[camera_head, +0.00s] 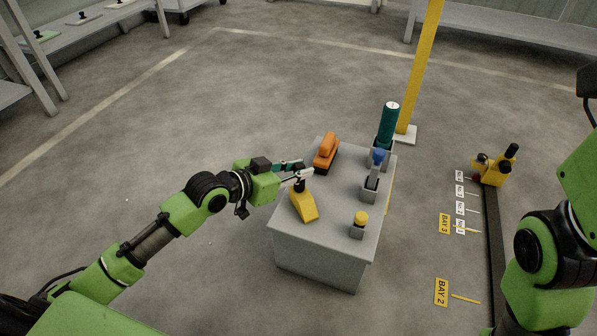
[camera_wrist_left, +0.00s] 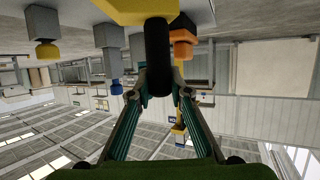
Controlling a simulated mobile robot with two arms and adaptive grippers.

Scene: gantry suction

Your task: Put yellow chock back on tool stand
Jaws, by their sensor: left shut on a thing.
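The yellow chock (camera_head: 304,206) is a wedge with a dark upright handle, at the left front of the grey tool stand's top (camera_head: 335,228). I cannot tell whether it rests on the top or hangs just above it. My left gripper (camera_head: 298,172) reaches in from the left and is shut on the chock's handle. In the left wrist view, which looks upside down, the black handle (camera_wrist_left: 158,60) stands between the fingertips, with the chock's yellow body (camera_wrist_left: 130,8) at the top edge. My right gripper is out of view; only part of that arm shows at the right.
A yellow post (camera_head: 418,75) rises behind. A yellow device (camera_head: 490,172) sits by a dark floor rail (camera_head: 494,245).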

